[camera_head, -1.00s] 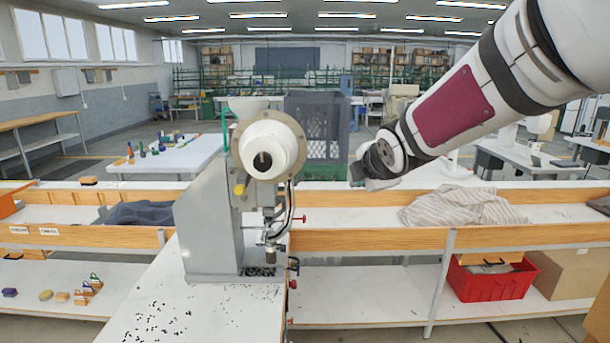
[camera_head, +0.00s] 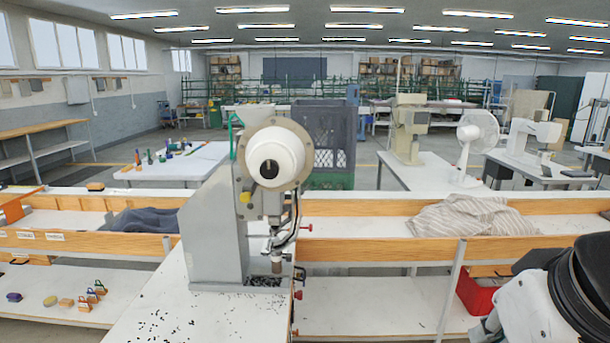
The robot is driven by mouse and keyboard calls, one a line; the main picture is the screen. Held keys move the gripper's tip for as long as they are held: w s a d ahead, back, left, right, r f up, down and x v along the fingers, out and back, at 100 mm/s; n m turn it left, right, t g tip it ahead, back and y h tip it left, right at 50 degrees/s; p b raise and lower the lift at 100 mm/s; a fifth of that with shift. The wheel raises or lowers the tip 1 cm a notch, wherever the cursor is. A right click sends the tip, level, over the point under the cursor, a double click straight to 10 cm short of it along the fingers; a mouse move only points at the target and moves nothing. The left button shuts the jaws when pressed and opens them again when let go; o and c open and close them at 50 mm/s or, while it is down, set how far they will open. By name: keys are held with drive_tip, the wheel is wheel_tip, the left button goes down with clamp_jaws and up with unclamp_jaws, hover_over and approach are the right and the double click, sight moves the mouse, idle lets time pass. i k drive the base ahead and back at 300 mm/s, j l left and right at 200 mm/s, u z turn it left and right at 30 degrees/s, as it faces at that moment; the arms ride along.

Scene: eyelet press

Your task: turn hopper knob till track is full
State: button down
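The eyelet press (camera_head: 215,235) stands upright on the white table (camera_head: 160,325) in the middle of the head view. Its round white hopper knob (camera_head: 290,158), with a dark centre, faces me at the top, in front of a grey disc. A track runs down below the knob beside dark tubing to the press head (camera_head: 277,262); how full it is cannot be made out. My arm is at the lower right, well apart from the press. My gripper (camera_head: 485,330) shows only in part at the bottom edge, and its fingers cannot be made out.
Small dark eyelets (camera_head: 165,318) lie scattered on the table and around the press foot. A wooden-edged shelf bench (camera_head: 380,250) runs behind, with a striped cloth (camera_head: 465,214) and a dark cloth (camera_head: 145,220). A red bin (camera_head: 474,296) is partly hidden by my arm.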

sight(269, 169)
drive_tip(key=i+j, duration=0.1)
drive_tip(key=j, duration=0.4)
drive_tip(key=i+j, duration=0.1)
drive_tip(key=j, duration=0.35)
drive_tip(key=i+j, duration=0.1)
drive_tip(key=j, duration=0.4)
